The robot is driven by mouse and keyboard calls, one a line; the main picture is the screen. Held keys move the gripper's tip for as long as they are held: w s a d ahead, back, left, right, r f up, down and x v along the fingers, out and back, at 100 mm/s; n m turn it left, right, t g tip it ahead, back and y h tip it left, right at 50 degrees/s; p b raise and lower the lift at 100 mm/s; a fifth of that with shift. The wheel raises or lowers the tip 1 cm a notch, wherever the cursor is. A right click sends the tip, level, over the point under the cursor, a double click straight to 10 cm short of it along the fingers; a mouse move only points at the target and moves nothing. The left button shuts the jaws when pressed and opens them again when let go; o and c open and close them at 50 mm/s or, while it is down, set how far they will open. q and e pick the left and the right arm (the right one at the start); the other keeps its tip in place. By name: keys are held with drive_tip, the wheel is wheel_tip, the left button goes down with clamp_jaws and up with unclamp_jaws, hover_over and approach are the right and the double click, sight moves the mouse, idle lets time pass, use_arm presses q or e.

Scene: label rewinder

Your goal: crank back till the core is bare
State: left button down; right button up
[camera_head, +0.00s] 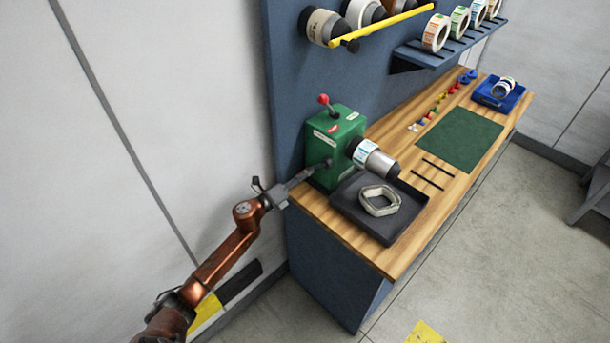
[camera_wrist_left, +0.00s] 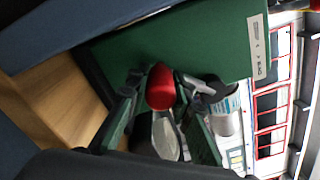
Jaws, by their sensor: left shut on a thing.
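A green rewinder box (camera_head: 340,130) stands at the near left end of the wooden bench. A grey spindle (camera_head: 380,164) sticks out of its right side, with a white printed label band (camera_head: 363,151) around it near the box. My left gripper (camera_head: 318,168) is at the box's near side, shut on the crank handle. In the left wrist view the crank's red knob (camera_wrist_left: 161,88) sits between the fingers; the rest of the crank is partly hidden. How much label is wound on the core is too small to tell. My right gripper is not in view.
A dark tray (camera_head: 348,213) below the spindle holds a loose pale strip coil (camera_head: 380,201). A red-knobbed lever (camera_head: 323,99) stands on the box. A green mat (camera_head: 460,140) and blue bin (camera_head: 515,103) lie farther right. Rolls hang on a yellow-barred rack (camera_head: 385,24) above.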

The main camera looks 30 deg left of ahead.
use_arm(q)
drive_tip(key=c, duration=1.9)
unclamp_jaws()
drive_tip(key=shift+a+r, duration=0.1)
drive_tip(key=shift+a, duration=0.1)
drive_tip(key=shift+o, duration=1.1)
drive_tip(key=shift+d, duration=0.1)
drive_tip(key=v, duration=1.2)
